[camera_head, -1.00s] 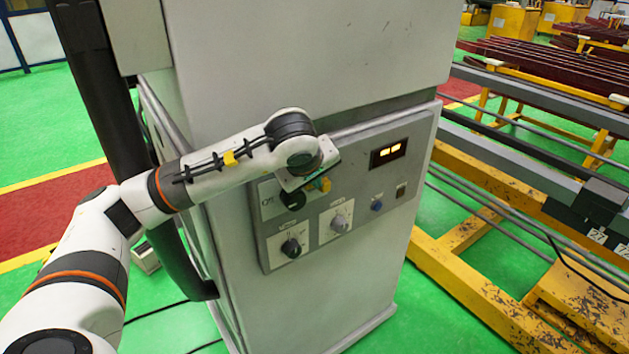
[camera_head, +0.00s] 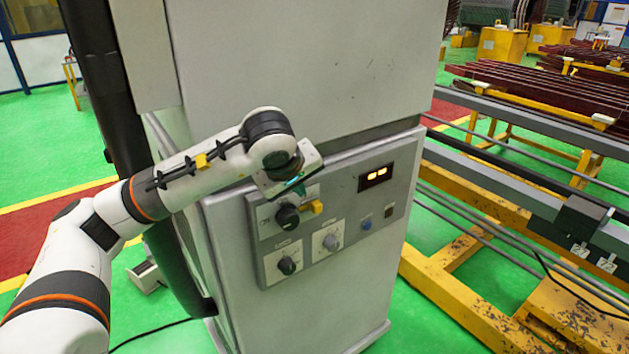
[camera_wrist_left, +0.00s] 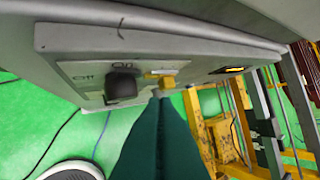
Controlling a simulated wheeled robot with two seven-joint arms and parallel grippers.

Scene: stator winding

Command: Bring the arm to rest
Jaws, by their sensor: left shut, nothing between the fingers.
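My left arm reaches in from the left in the head view, with my left gripper (camera_head: 297,186) in front of the upper left part of the cabinet's control panel (camera_head: 345,200). In the left wrist view the green fingers (camera_wrist_left: 161,96) are together with nothing between them. Just beyond their tips in that view is a yellow handle (camera_wrist_left: 160,79) beside a black knob (camera_wrist_left: 121,88) between "Off" and "On" labels. The black knob (camera_head: 287,215) and yellow handle (camera_head: 312,207) also show below the gripper in the head view. I cannot tell whether the fingertips touch the handle. My right gripper is not in view.
The grey cabinet (camera_head: 300,60) fills the middle. The panel also bears two lower dials, a blue button (camera_head: 366,223) and a lit display (camera_head: 376,176). Yellow frames (camera_head: 460,290) with long bars stand on the right. Green floor is open on the left.

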